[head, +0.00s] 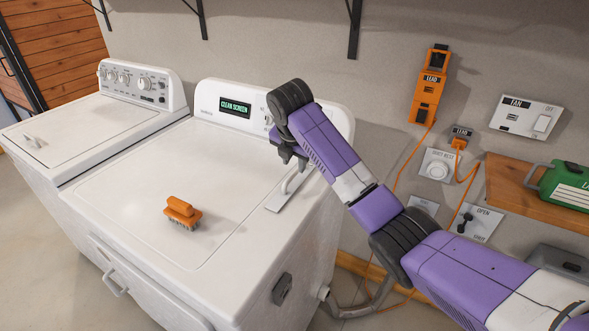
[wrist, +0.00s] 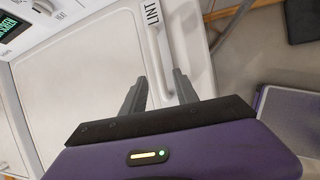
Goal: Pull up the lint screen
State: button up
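The lint screen (head: 277,202) is a flat white strip with a raised bar handle, set in the right side of the dryer top. In the wrist view its handle (wrist: 158,48) runs beside the printed word LINT. My gripper (head: 287,157) hangs over the back end of the handle in the head view. In the wrist view my gripper (wrist: 160,76) has its two grey fingers apart, with the handle lying between them in the picture. I cannot tell how far above the handle the fingertips are. The dryer display (head: 235,107) reads CLEAN SCREEN.
An orange brush (head: 182,213) lies on the dryer top (head: 130,185). A washer (head: 75,125) stands to the left. On the right wall are an orange LEAD holder (head: 428,88) with its cord, a FAN switch (head: 526,116), and a shelf (head: 520,190) with a green container (head: 567,185).

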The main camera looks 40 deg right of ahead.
aim_at(295, 173)
jog(key=shift+x, duration=2.5)
grip_shut()
